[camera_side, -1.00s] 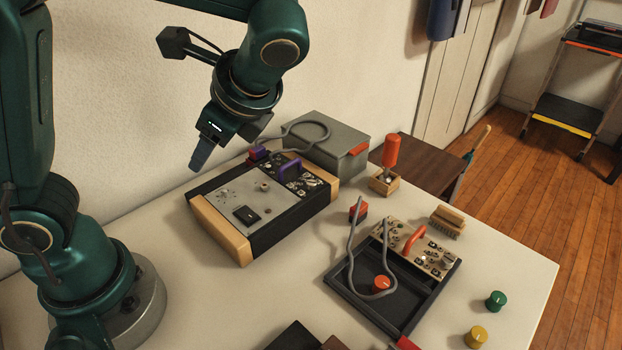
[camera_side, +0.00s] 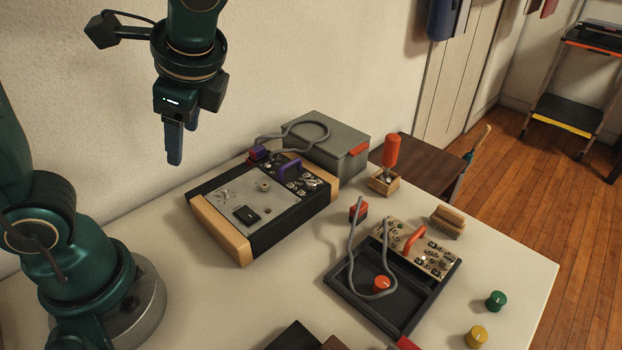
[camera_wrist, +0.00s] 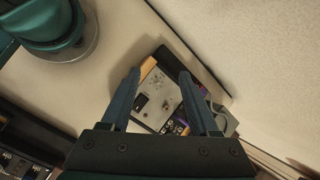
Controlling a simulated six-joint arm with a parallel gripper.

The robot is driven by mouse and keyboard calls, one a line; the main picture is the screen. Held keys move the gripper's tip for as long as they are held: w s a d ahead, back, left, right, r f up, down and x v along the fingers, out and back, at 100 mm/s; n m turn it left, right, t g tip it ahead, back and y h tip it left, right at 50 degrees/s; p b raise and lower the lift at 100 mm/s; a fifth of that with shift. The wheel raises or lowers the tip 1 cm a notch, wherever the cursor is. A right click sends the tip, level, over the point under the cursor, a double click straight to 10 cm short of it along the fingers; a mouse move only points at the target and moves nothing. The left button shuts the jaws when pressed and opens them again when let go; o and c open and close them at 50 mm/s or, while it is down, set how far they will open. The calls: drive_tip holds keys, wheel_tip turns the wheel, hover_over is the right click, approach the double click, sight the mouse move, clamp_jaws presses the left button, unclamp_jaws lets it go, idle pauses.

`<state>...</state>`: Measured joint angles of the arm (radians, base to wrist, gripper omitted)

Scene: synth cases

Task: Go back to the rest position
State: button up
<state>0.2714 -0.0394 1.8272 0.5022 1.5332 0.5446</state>
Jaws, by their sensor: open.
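My gripper (camera_side: 182,141) is high above the back left of the white table, in front of the wall. It is empty, with its fingers pointing down. In the wrist view my gripper (camera_wrist: 163,98) has its two fingers spread apart with nothing between them. Below and to the right of it in the side view is a synth case (camera_side: 262,209) with wooden end cheeks, a grey panel and a purple handle. The same synth case (camera_wrist: 158,101) shows beyond the fingers in the wrist view.
A second open black case (camera_side: 395,292) with a red handle and grey cable lies at the right. A grey box (camera_side: 325,145) stands at the back. A red-handled tool (camera_side: 390,152), a brush (camera_side: 447,221), a green knob (camera_side: 495,300) and a yellow knob (camera_side: 476,337) are on the table.

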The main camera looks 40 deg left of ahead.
drive_tip(key=s+d+f+n+t+h, duration=0.2)
drive_tip(key=d+n+t+h, duration=0.3)
drive_tip(key=n, duration=0.5)
drive_tip(key=shift+s+d+f+t+h, duration=0.15)
drive_tip(key=shift+s+d+t+h, duration=0.1)
drive_tip(key=shift+d+t+h, duration=0.2)
